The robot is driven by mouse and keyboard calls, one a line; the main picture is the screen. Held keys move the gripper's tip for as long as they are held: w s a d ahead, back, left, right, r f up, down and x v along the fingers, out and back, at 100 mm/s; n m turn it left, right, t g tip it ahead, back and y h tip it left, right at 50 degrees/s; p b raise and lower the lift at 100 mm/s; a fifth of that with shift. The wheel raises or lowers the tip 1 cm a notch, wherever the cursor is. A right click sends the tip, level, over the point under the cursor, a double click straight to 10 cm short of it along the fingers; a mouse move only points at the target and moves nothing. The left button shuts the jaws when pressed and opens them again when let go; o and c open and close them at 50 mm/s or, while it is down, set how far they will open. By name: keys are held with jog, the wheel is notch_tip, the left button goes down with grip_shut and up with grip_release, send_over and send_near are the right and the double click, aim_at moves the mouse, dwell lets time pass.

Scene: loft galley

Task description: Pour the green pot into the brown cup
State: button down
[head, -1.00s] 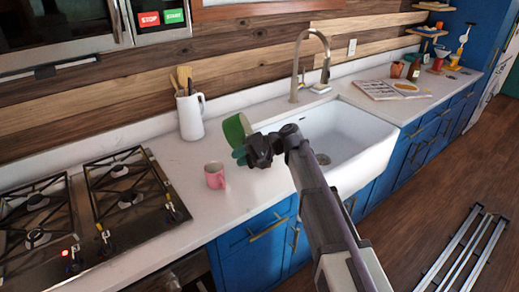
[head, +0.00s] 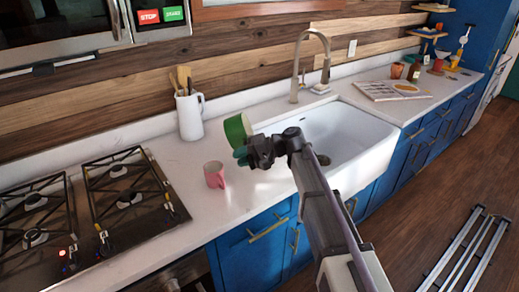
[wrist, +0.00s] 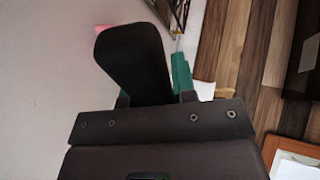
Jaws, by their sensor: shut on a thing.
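My gripper (head: 250,153) is shut on the green pot (head: 234,130) and holds it above the counter, left of the sink. The pot looks tipped on its side; its contents cannot be seen. In the wrist view the dark finger hides most of the pot, with a green strip (wrist: 181,75) showing beside it. A small brown cup (head: 397,69) stands on the far right counter, well away from my gripper. A pink mug (head: 214,175) stands on the near counter, below and left of the pot; a bit of pink (wrist: 102,28) shows in the wrist view.
A white jug with wooden utensils (head: 190,115) stands behind the pot. The gas hob (head: 128,195) lies left, the white sink (head: 350,135) and tap (head: 297,80) right.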

jog(key=shift+d+f+y+b, duration=0.15)
jog(key=shift+f+y+b, duration=0.2)
jog(key=shift+b, duration=0.4)
dwell(0.3)
jog(key=shift+w+d+r+y+b, duration=0.1)
jog(key=shift+d+r+y+b, duration=0.1)
jog(key=shift+d+y+b, duration=0.3)
jog(key=shift+d+r+y+b, duration=0.2)
jog(key=shift+d+y+b, duration=0.15)
jog(key=shift+y+b, duration=0.1)
dwell(0.9)
jog(key=shift+w+d+r+g+y+b, duration=0.1)
jog(key=shift+d+r+g+y+b, duration=0.2)
jog(key=shift+y+b, duration=0.45)
jog(key=shift+d+f+g+y+b, duration=0.1)
jog(key=shift+d+y+b, duration=0.35)
jog(key=shift+b, duration=0.5)
dwell(1.1)
